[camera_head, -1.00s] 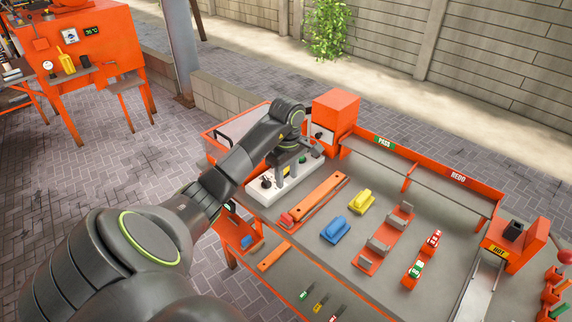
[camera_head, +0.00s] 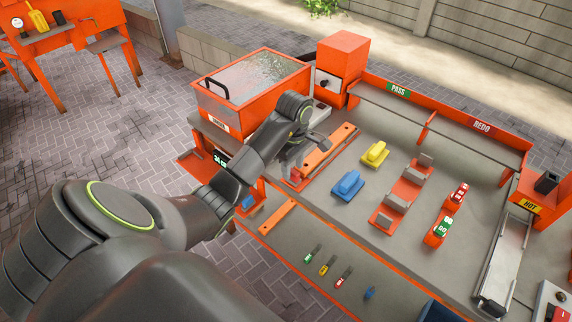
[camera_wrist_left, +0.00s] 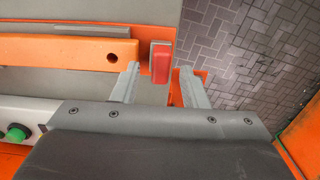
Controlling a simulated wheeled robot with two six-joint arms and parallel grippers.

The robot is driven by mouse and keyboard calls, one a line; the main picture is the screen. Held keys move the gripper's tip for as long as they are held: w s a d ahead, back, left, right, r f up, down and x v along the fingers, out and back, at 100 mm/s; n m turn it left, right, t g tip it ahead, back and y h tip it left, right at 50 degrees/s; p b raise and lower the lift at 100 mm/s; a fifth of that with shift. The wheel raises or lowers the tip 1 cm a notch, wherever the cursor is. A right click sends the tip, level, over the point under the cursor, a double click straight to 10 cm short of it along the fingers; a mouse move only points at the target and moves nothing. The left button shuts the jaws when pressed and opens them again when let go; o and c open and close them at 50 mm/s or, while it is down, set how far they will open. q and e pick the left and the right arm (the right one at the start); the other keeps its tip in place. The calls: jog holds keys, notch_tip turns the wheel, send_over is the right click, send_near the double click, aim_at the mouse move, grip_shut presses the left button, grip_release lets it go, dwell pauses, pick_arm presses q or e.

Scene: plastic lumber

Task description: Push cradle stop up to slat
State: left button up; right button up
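The orange slat (camera_head: 329,146) lies lengthwise on the bench, and its near end with a dark hole shows in the left wrist view (camera_wrist_left: 70,52). The cradle stop is a small red block (camera_wrist_left: 160,62) just off that end, with a narrow gap between them. My left gripper (camera_wrist_left: 159,72) is open, one finger on each side of the red block. The left finger overlaps the slat's end in the picture; I cannot tell whether it touches. In the head view my left gripper (camera_head: 291,163) is over the slat's near end and partly hides the stop. My right gripper is not in view.
An orange tank with a clear lid (camera_head: 250,85) stands behind my left arm. Blue (camera_head: 347,186) and yellow (camera_head: 375,153) blocks and a red rack (camera_head: 400,195) sit to the right. A green button (camera_wrist_left: 17,132) is close to my wrist.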

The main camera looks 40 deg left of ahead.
pick_arm(q)
jog(key=shift+f, duration=0.4)
jog(key=shift+d, duration=0.1)
grip_shut()
